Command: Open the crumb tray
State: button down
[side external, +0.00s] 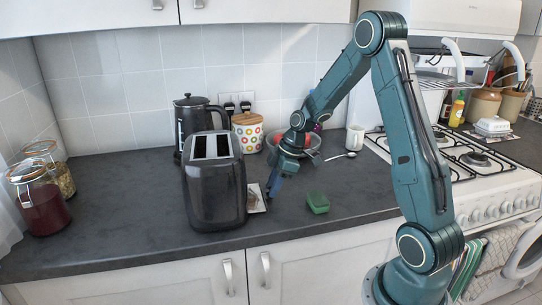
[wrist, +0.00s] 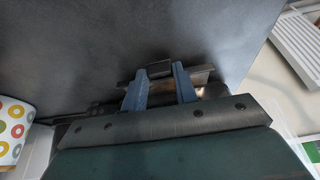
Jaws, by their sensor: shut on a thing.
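The black toaster (side external: 213,185) stands upright on the counter, with two slots on top. Its dark side fills much of the wrist view (wrist: 120,35). The crumb tray (side external: 256,198) shows as a light, flat piece sticking out low at the toaster's right side. My gripper (side external: 270,203) is at the tray's outer end, low over the counter. In the wrist view, my blue fingers (wrist: 160,72) are shut on the tray's small dark handle (wrist: 159,69). A metallic strip of the tray shows beside the fingers. The tray's inner end is hidden in the toaster.
A green sponge (side external: 318,203) lies right of my gripper. A black kettle (side external: 196,120), a dotted canister (side external: 247,132) and a bowl (side external: 314,141) stand behind. A spoon (side external: 340,156) and white mug (side external: 355,138) are farther right. The front counter is clear.

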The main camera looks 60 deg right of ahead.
jog(key=shift+s+d, duration=1.3)
jog(key=shift+s, duration=0.1)
jog(key=c, duration=1.1)
grip_release()
jog(key=v, duration=1.4)
jog(key=shift+a, duration=0.1)
